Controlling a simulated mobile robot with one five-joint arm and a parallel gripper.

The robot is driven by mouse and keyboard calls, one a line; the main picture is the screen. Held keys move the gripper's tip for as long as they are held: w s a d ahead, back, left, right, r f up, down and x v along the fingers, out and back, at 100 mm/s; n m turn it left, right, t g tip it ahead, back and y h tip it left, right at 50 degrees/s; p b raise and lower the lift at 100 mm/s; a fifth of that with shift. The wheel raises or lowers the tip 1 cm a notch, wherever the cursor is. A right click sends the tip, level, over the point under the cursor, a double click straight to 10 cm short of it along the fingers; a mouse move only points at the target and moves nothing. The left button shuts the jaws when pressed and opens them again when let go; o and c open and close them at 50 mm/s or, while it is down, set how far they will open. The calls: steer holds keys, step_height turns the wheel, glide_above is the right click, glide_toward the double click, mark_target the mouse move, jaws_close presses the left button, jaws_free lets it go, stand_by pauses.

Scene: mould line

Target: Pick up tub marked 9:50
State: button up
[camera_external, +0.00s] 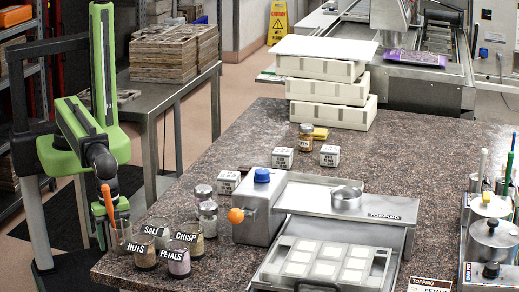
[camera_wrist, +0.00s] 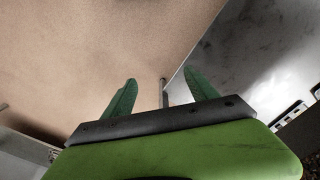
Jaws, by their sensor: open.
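Small white tubs with dark lettering stand on the speckled counter: one tub (camera_external: 283,157) at the middle, one tub (camera_external: 330,155) to its right, and one tub (camera_external: 228,182) nearer the front left. Their lettering is too small to read, so I cannot tell which is marked 9:50. My gripper (camera_external: 101,222) hangs low at the counter's left edge, well left of the tubs, partly hidden by my arm. In the wrist view, the green fingers of my gripper (camera_wrist: 158,88) are apart with nothing between them.
Labelled jars (camera_external: 179,262), and a glass (camera_external: 119,238) with an orange-handled tool, stand near my gripper. A metal topping machine (camera_external: 262,210) is right of the jars. White stacked boxes (camera_external: 330,92) stand behind the tubs. A metal table (camera_external: 150,98) with brown stacks is at the back left.

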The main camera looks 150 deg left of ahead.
steer(key=shift+o, duration=1.2)
